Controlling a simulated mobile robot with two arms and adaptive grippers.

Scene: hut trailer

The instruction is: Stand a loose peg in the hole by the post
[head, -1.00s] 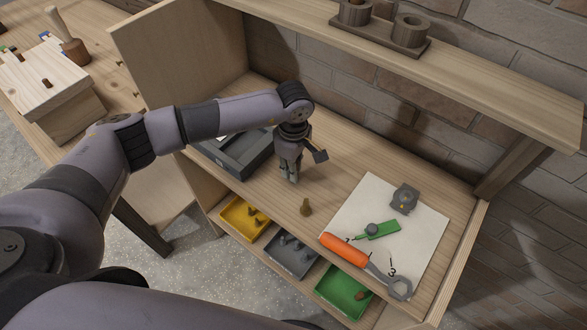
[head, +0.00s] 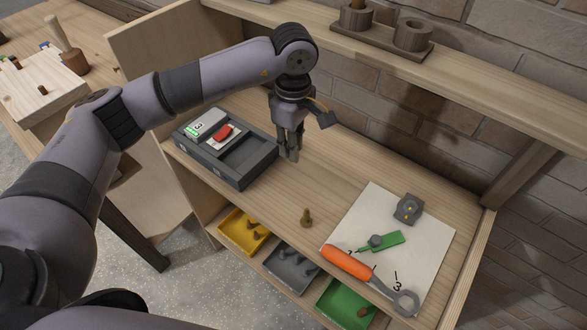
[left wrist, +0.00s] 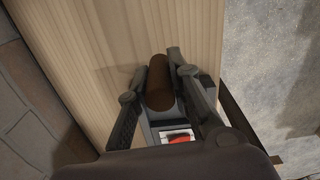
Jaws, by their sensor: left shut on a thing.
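My left gripper (head: 289,156) is above the bench board, right of the dark grey tray. I cannot tell which piece is the post. My right gripper is not in view.
The grey tray (head: 222,178) has a small display and red part. A small brass-brown piece (head: 306,216) stands on the bench. A white sheet (head: 425,255) holds an orange-handled wrench (head: 347,262). Yellow, grey and green bins sit below. An upper shelf carries a cup rack (head: 380,40).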

